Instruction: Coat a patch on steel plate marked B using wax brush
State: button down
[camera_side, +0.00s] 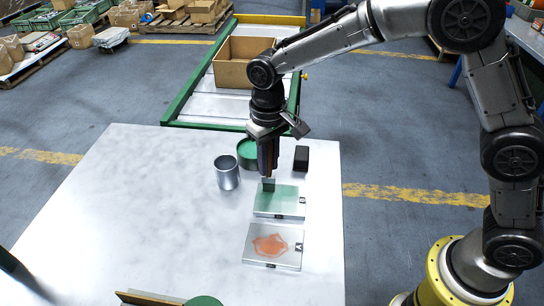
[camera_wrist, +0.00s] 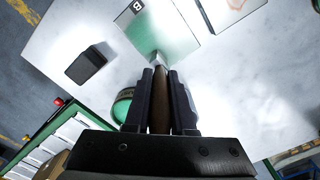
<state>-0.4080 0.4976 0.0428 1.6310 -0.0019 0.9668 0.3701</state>
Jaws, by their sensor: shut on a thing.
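My gripper (camera_side: 267,168) is shut on the wax brush, pointing down over the far edge of the steel plate marked B (camera_side: 283,203). In the wrist view the brush (camera_wrist: 160,95) shows a brown handle between my fingers (camera_wrist: 160,73), and its pale tip is at or just above the plate's edge; contact is unclear. Plate B (camera_wrist: 165,28) carries its B tag, and a green tint covers much of its top. A green round tin (camera_side: 247,150) stands behind the gripper, partly hidden; it also shows in the wrist view (camera_wrist: 121,106).
A plate marked A (camera_side: 290,260) with an orange patch lies in front of plate B. A metal cup (camera_side: 227,174) stands left of the brush, and a black block (camera_side: 301,158) right of it. The table's left side is clear. A conveyor with a carton (camera_side: 236,72) is behind.

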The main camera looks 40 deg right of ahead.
jog(key=shift+s+a, duration=2.15)
jog(key=shift+s, duration=0.15)
notch_tip(320, 180, up, 8)
